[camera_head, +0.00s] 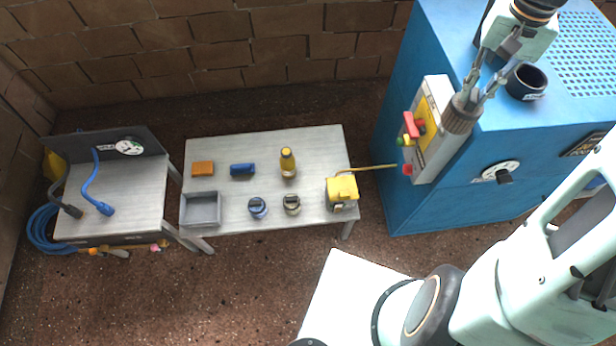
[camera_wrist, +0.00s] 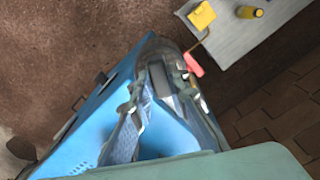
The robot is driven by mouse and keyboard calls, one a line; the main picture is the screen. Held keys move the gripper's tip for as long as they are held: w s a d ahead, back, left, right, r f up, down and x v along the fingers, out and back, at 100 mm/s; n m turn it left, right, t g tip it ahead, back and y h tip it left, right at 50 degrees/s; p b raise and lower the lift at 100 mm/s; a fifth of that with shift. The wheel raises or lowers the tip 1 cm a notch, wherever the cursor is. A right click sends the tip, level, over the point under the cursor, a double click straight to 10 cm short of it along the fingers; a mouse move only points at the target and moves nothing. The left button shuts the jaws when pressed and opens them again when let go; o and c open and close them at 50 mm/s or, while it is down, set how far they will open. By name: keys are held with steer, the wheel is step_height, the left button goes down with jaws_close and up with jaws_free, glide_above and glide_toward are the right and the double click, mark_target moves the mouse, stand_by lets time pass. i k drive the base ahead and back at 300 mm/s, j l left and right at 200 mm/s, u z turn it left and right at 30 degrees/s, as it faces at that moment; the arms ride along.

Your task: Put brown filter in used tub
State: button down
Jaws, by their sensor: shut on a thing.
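The brown filter (camera_head: 463,112), a ribbed brownish cylinder, is held between the fingertips of my gripper (camera_head: 475,94) in the head view. My gripper is shut on its upper end. The filter appears in front of the control panel at the blue cabinet's left edge; I cannot tell the gap between them. A black tub (camera_head: 525,82) with a pale label stands open on the cabinet top, to the right of the filter. I cannot read its label.
The blue cabinet (camera_head: 440,210) bears a panel with a red handle (camera_head: 411,125). A grey table (camera_head: 240,220) holds a grey tray (camera_head: 201,222), a yellow block (camera_head: 341,189), a bottle (camera_head: 288,165) and small items. A side table (camera_head: 135,200) with cables stands left.

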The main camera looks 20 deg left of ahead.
mark_target(210, 210)
steer(key=u, duration=1.1)
steer(key=i+j+u, duration=0.1)
steer(key=u, duration=0.2)
steer(key=i+j+u, duration=0.15)
steer(key=j+u, duration=0.15)
steer(key=i+j, duration=0.45)
steer(key=j, duration=0.2)
